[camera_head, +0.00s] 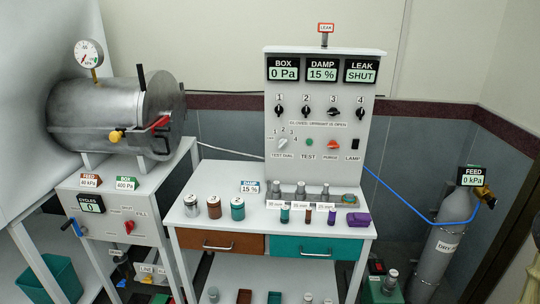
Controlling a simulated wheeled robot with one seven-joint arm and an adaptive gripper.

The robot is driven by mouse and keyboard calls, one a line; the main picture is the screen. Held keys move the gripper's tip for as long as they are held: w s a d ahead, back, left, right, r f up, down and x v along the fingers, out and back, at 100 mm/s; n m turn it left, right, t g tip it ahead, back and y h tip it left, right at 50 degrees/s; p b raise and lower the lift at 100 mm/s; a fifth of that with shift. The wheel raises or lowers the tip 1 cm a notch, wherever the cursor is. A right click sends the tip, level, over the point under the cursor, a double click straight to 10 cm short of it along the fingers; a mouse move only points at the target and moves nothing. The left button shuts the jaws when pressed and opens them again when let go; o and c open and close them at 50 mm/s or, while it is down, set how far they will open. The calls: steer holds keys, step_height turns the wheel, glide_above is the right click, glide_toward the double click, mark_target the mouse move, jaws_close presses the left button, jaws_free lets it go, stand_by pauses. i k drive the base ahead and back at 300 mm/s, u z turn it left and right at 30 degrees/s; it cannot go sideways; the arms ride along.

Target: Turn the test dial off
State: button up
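The test dial (284,144) is a pale round knob low on the left of the upright white control panel (270,80). Small numbers sit around its upper edge and a label reading TEST DIAL is below it. Its pointer is too small to tell which mark it is at. A green TEST button (309,143) and a red knob (332,145) are to its right. The displays above read BOX 0 Pa, DAMP 15 % and LEAK SHUT. My gripper is not in view.
A white bench (190,222) below the panel holds several small jars, weights and a purple box (358,219). A metal chamber (110,115) stands left on a cabinet. A grey gas cylinder (440,245) with a blue hose stands right. The space before the dial looks clear.

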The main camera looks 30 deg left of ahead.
mark_target(282, 143)
steer(key=k, duration=0.25)
steer(key=u, duration=0.75)
